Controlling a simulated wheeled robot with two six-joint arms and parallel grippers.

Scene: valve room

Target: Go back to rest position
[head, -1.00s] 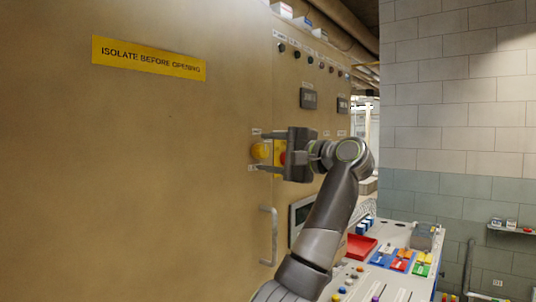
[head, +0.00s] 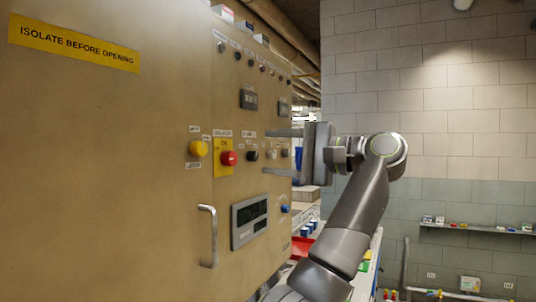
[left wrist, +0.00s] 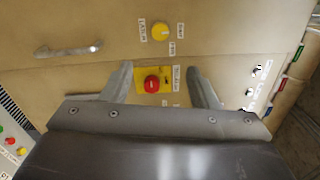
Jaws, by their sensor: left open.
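My left gripper (head: 285,153) is open and empty in the head view, its two fingers pointing left toward the tan control cabinet (head: 110,160). In the left wrist view its fingers (left wrist: 160,88) stand apart with the red button (left wrist: 152,84) seen between them. The gripper is clear of that button. In the head view the red button (head: 228,158) sits on a yellow plate, with a yellow knob (head: 198,148) to its left. My right gripper is in neither view.
The cabinet has a metal handle (head: 208,237) and a display (head: 249,221). A red tray (head: 301,247) lies behind my arm. A shelf (head: 475,229) with small items is on the block wall (head: 440,100) at right. Open space lies between arm and wall.

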